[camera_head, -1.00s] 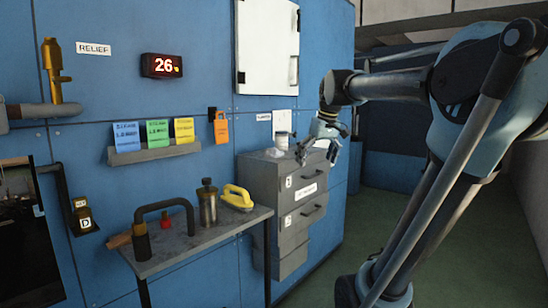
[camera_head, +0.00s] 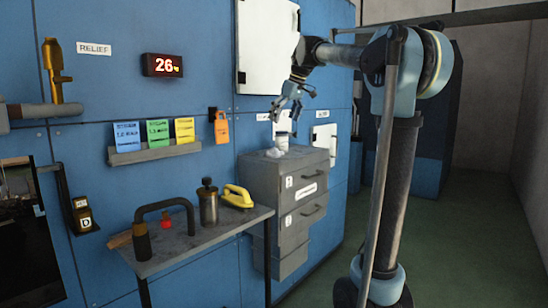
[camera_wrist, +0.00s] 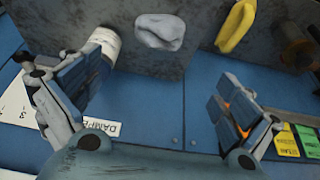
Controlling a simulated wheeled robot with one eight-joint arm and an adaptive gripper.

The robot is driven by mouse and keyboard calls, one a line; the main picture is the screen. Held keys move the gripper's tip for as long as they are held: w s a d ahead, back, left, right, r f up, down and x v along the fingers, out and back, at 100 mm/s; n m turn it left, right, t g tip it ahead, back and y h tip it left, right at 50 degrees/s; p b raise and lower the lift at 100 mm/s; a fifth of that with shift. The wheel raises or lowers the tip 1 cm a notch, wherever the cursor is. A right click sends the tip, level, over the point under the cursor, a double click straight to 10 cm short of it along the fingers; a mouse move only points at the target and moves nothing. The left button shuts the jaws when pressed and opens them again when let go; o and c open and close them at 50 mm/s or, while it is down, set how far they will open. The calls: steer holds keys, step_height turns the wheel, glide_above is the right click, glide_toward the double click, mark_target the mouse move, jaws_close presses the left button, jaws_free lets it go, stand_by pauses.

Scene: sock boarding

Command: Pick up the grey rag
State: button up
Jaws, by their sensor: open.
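The grey rag (camera_wrist: 161,31) is a pale, crumpled lump on the dark top of the grey drawer cabinet. In the wrist view it lies beyond my fingertips, near the middle between them. In the head view the rag (camera_head: 275,153) sits on the cabinet top, left of a white cup. My gripper (camera_head: 288,107) is above the cabinet and above the rag, apart from it. In the wrist view my gripper (camera_wrist: 160,95) has its two fingers spread wide with nothing between them.
A white cup (camera_head: 283,141) stands close to the rag on the drawer cabinet (camera_head: 290,190). The blue wall (camera_head: 90,140) is close behind.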

glide_above(274, 150)
steer(key=s+d, duration=0.2)
step_height(274, 150, down, 8)
steer(key=shift+s+a+r, duration=0.1)
steer(key=shift+a+r, duration=0.05)
steer(key=shift+r, duration=0.05)
steer(key=shift+x, duration=2.85)
steer(key=shift+s+f, duration=0.1)
steer(key=shift+s, duration=0.1)
steer(key=c, duration=1.1)
